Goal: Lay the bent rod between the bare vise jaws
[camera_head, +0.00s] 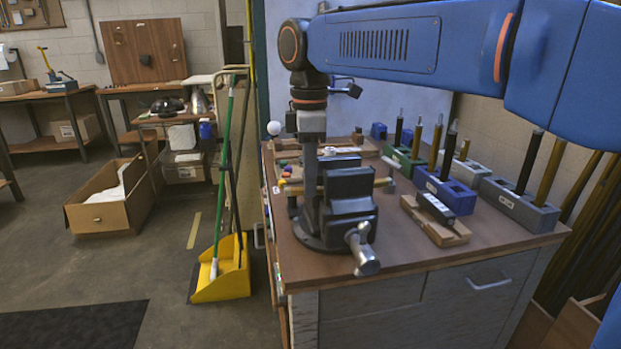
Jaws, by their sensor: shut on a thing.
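The black vise (350,188) stands on the near left part of the workbench, with its grey screw end and handle (362,250) toward me. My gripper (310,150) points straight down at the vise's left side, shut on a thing. Its fingers blend with the dark vise parts below. A brass-yellow bar (298,188) runs level across the foot of my gripper and passes out of sight at the vise jaw. I cannot tell from this view whether it is the bent rod in my grip or a tool behind. The gap between the jaws is mostly hidden.
Green (404,160), blue (446,191) and grey (518,205) blocks with upright rods line the bench's right side. A wooden block with a dark piece (435,217) lies right of the vise. A yellow dustpan (222,282) and broom stand on the floor at left.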

